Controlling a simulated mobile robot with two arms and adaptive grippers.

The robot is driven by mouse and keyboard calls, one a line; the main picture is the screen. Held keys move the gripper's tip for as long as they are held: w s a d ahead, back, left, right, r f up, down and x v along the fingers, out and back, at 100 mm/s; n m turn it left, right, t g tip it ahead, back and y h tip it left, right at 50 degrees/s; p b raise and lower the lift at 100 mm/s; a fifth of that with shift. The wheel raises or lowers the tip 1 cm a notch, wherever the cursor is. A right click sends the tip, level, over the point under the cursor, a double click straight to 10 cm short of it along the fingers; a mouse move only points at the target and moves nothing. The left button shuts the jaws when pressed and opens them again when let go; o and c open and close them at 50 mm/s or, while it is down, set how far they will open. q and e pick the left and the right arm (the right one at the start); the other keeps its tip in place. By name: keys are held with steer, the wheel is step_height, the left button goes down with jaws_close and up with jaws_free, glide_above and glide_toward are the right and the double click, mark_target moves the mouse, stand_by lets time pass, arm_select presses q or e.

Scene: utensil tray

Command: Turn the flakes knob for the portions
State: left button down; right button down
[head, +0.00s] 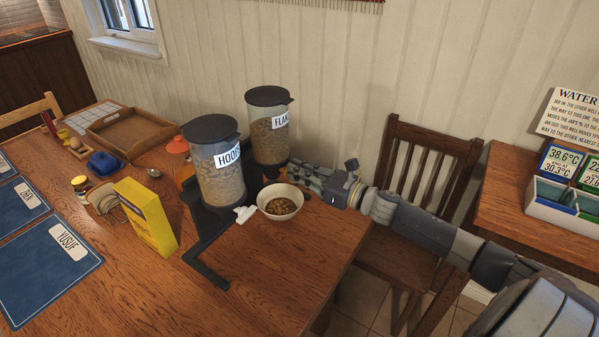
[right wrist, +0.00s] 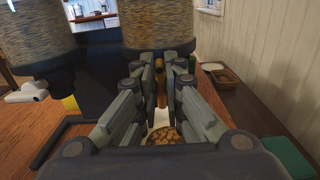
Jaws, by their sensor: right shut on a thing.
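The flakes dispenser (head: 268,148), a clear cylinder with a dark lid and a FLAKES label partly cut off from sight, stands on a dark stand at the table's right side. Its lower part fills the top of the right wrist view (right wrist: 160,28). My right gripper (head: 296,171) is at its base, fingers closed around a narrow brownish piece, seemingly the flakes knob (right wrist: 161,88); the fingers hide most of it. A white bowl (head: 294,211) holding brown cereal stands below and in front of the gripper. My left gripper is not in view.
The hoops dispenser (head: 222,185) stands just left, with a white knob (head: 245,214) beside the bowl. A yellow box (head: 147,217) stands further left. A wooden chair (head: 427,165) is behind my right arm. The table's front right is clear.

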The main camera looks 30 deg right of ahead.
steer(key=shift+f+m+p, duration=0.5)
steer(key=shift+m+p, duration=0.8)
steer(key=shift+m, duration=4.6)
steer(key=shift+f+m+p, duration=0.55)
steer(key=shift+m+p, duration=0.75)
steer(key=shift+m, duration=4.6)
steer(key=shift+f+m+p, duration=0.5)
steer(key=shift+m+p, duration=0.8)
steer(key=shift+m, duration=4.6)
steer(key=c, duration=1.7)
jaws_free()
steer(key=shift+s, duration=0.1)
